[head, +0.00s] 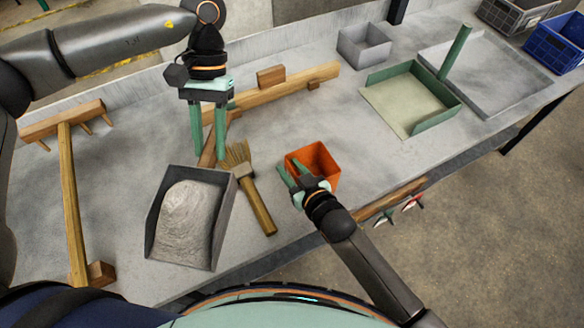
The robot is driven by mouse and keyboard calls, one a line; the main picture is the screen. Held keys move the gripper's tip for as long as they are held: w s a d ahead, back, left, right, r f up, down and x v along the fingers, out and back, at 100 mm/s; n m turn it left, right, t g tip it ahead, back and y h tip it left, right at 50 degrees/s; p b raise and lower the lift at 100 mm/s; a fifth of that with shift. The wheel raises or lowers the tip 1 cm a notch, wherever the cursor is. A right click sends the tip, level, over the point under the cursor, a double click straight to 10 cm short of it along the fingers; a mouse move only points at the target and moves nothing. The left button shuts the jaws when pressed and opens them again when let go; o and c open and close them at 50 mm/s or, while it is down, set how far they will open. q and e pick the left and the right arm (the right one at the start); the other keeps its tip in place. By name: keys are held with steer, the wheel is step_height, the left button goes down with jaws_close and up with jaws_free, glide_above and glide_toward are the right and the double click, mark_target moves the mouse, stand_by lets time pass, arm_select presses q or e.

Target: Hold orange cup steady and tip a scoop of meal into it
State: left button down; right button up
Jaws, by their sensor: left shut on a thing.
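The orange cup (326,160) is an open square box standing on the grey table, right of the middle. My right gripper (292,170) is at its left side, with its fingers apart; one finger appears to be over the cup's inside and the other outside the left wall. A grey scoop (224,225) lies left of the cup, with a heap of pale grey meal (183,222) in it. My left gripper (208,158) is above the scoop's back edge, shut on its wooden handle (210,150). The fingers partly hide the handle.
A brush (257,205) lies between scoop and cup. A wooden rake (70,200) lies at left, a long wooden bar (300,83) behind. A green-walled pan (437,122), grey box (365,52) and grey tray (505,100) stand at right. The table's front edge is close to the cup.

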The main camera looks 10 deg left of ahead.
steer(key=shift+c, duration=0.2)
jaws_close()
stand_by(2.2)
